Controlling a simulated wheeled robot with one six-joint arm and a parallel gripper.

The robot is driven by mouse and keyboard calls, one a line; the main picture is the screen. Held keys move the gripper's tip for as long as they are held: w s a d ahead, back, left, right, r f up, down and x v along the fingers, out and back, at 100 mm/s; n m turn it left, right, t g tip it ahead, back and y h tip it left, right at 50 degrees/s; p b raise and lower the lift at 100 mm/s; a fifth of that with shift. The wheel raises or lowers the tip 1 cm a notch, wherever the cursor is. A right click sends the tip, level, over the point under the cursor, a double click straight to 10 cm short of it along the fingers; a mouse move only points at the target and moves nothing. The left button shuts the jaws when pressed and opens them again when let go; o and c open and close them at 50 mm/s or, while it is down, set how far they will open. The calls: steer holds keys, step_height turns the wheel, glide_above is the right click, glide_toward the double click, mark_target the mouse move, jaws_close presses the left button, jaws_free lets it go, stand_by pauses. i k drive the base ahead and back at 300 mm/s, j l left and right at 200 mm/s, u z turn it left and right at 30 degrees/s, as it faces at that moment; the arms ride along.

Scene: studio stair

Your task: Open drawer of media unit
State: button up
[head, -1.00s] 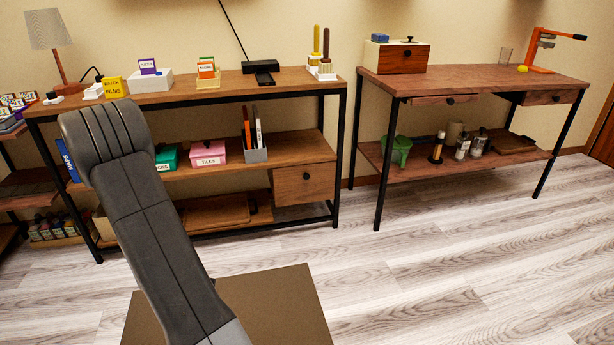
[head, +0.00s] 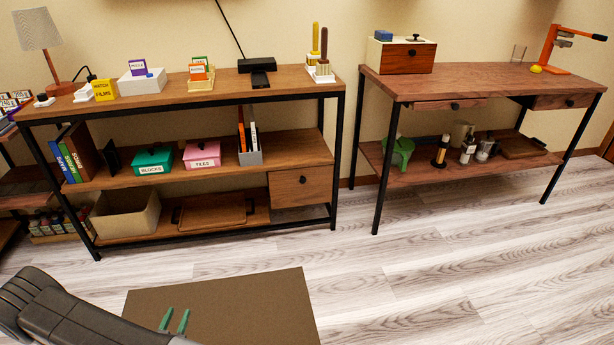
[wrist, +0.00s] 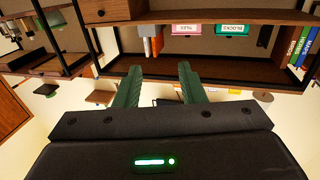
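The media unit (head: 225,90) is a wooden shelf unit with a black metal frame, standing against the wall left of centre in the head view. Its drawer (head: 290,189) is at the lower right, a wooden front with a small dark round knob (head: 303,180); it looks closed. In the wrist view, which is upside down, the drawer front (wrist: 122,10) shows at the top left. My gripper (head: 174,319) has two green fingers standing apart, with nothing between them. It is low, over the brown mat, well in front of the unit. The fingers also show in the wrist view (wrist: 159,84).
A brown mat (head: 250,300) lies on the pale wood floor in front. A second table (head: 480,85) with drawers stands to the right. An open beige bin (head: 125,222), a green box (head: 153,160) and a pink box (head: 202,154) sit on the unit's shelves.

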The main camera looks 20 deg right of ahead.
mark_target(310, 185)
steer(key=i+l, duration=0.2)
steer(key=l, duration=0.2)
steer(key=i+l+u, duration=0.15)
steer(key=l, duration=0.25)
steer(key=i+l, duration=0.2)
steer(key=l, duration=0.2)
steer(key=i+l+u, duration=0.1)
steer(key=l, duration=0.3)
steer(key=i+l, duration=0.2)
steer(key=l, duration=0.25)
steer(key=i+l+u, duration=0.15)
steer(key=l, duration=0.3)
steer(key=i+l, duration=0.15)
steer(key=l, duration=0.25)
steer(key=i+l+u, duration=0.1)
steer(key=l, duration=0.35)
